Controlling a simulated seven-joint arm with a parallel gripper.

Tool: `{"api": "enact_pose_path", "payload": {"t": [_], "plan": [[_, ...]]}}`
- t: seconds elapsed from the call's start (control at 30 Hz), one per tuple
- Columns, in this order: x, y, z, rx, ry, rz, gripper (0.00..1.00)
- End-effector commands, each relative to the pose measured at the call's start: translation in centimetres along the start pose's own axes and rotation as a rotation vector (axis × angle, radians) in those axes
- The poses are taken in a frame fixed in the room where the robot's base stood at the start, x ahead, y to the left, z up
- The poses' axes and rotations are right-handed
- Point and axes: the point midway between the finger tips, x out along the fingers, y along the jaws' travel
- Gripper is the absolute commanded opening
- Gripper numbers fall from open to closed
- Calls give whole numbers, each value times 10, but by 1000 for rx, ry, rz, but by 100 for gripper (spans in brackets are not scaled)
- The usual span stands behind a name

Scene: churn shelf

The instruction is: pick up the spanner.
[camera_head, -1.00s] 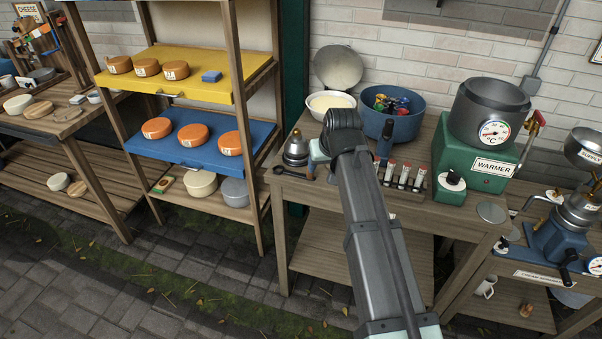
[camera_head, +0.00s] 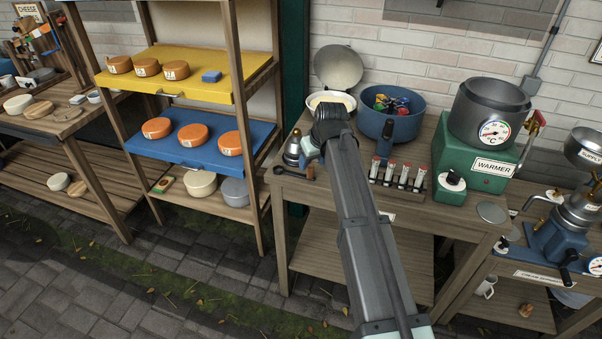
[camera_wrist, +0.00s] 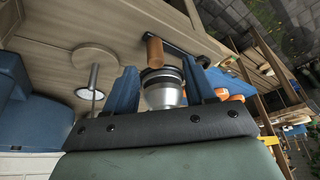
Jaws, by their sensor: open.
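The spanner (camera_head: 291,174) is a dark, thin tool lying flat on the wooden table near its front left corner. In the wrist view its dark shaft (camera_wrist: 182,47) lies beyond the fingertips. My gripper (camera_head: 306,152) is above that corner, close to the spanner, and partly hidden by my own wrist. In the wrist view my gripper (camera_wrist: 160,70) has its two blue fingers apart with nothing held. A silver and black conical fitting (camera_wrist: 162,90) shows between the fingers, but I cannot tell how far below them it is.
The conical fitting (camera_head: 292,150) stands just behind the spanner. A brown wooden cylinder (camera_wrist: 154,52) is right beside the spanner. A white bowl (camera_head: 332,99), a blue tub (camera_head: 390,128) and a rack of tubes (camera_head: 402,180) stand to the right. The cheese shelf (camera_head: 238,92) is left.

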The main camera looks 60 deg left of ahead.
Motion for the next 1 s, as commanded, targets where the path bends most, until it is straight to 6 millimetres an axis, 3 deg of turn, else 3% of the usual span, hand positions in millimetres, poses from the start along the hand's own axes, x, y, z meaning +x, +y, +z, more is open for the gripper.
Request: {"api": "enact_pose_path", "payload": {"t": [0.37, 0.73, 1.0], "plan": [[21, 2, 0, 1, 0, 0, 55], [63, 7, -2, 1, -1, 0, 55], [67, 7, -1, 1, 1, 0, 55]]}}
